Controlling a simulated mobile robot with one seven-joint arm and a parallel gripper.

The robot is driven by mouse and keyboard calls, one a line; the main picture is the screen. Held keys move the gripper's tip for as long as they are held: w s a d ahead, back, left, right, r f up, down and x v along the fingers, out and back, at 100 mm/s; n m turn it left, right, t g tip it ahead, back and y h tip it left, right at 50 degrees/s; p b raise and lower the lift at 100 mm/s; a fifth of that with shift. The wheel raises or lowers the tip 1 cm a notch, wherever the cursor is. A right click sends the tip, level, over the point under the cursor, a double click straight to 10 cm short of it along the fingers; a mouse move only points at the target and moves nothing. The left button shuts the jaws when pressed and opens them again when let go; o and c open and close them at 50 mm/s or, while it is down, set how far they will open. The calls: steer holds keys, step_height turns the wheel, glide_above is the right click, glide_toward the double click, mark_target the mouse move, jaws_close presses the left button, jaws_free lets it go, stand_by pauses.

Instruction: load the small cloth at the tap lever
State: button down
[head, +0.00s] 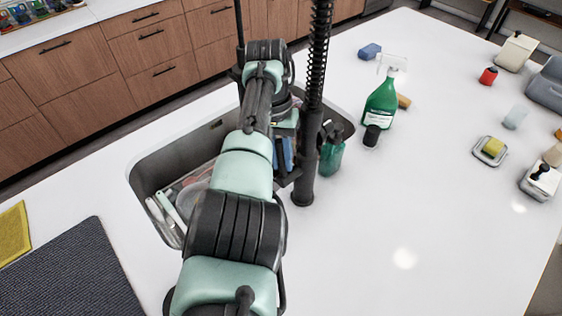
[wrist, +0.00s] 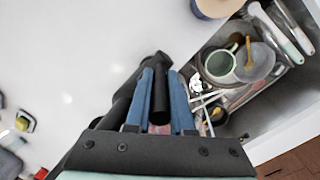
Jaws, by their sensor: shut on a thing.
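My gripper (head: 283,153) is at the right end of the sink, close beside the black tap (head: 315,90). In the wrist view my gripper (wrist: 161,90) has its two blue fingers on either side of a black rod, which looks like the tap lever (wrist: 160,98). They are shut on it. The arm hides much of the lever in the head view. A yellow cloth (head: 12,235) lies flat on the counter at the far left, well away from my gripper. I cannot tell if it is the small cloth. No cloth shows between my fingers.
The sink (head: 180,155) holds a pale green mug (wrist: 221,64), a wooden spoon and several utensils. A dark mat (head: 75,275) lies at front left. A green spray bottle (head: 381,103) and a green soap bottle (head: 331,153) stand right of the tap. The front right counter is clear.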

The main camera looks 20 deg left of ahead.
steer(key=shift+w, duration=0.1)
steer(key=c, duration=0.8)
jaws_free()
steer(key=r+b, duration=0.1)
steer(key=r, duration=0.3)
steer(key=a+r, duration=0.1)
steer(key=r, duration=0.3)
steer(key=w+r+b, duration=0.1)
steer(key=r, duration=0.4)
steer(key=shift+a+b, duration=0.3)
steer(key=shift+a, duration=0.1)
steer(key=shift+f, duration=0.1)
